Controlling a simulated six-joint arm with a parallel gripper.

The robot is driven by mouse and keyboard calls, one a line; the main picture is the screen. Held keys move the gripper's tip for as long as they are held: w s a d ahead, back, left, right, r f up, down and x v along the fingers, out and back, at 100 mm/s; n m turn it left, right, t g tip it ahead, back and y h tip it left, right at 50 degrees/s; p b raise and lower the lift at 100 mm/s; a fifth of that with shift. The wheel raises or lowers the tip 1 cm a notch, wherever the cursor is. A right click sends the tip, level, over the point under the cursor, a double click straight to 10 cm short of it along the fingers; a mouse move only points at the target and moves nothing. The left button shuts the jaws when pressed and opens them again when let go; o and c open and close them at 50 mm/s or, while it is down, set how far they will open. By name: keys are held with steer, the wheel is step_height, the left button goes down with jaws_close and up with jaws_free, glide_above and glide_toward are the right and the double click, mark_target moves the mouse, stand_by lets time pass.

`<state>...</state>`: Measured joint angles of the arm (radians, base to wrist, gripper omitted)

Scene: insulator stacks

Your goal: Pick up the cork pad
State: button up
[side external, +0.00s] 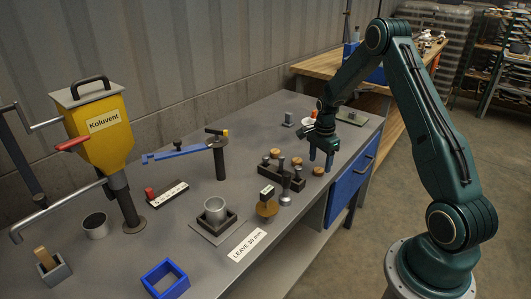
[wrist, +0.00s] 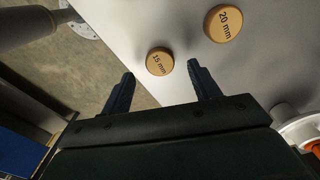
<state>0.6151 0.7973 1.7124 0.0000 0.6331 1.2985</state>
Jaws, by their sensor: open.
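In the wrist view, a round cork pad marked "15 mm" (wrist: 159,61) lies on the grey bench, framed between the fingertips and a little beyond them. A larger cork pad marked "20 mm" (wrist: 223,23) lies to its upper right. My gripper (wrist: 161,72) is open with nothing between its fingers. In the side view, my gripper (side external: 321,163) points down, close above a cork pad (side external: 318,171) near the bench's front edge. Other cork pads show to the left (side external: 297,162) and further back (side external: 275,153). The task does not say which pad.
A dark block with grey pegs (side external: 283,176) stands left of my gripper. A grey cup (side external: 215,210) sits in a square holder, with a blue square frame (side external: 164,279) further left. The yellow Koluvent hopper (side external: 98,125) stands at the far left. The front edge is close.

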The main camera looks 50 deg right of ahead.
mark_target(319, 171)
steer(key=shift+f, duration=1.35)
steer(key=c, duration=1)
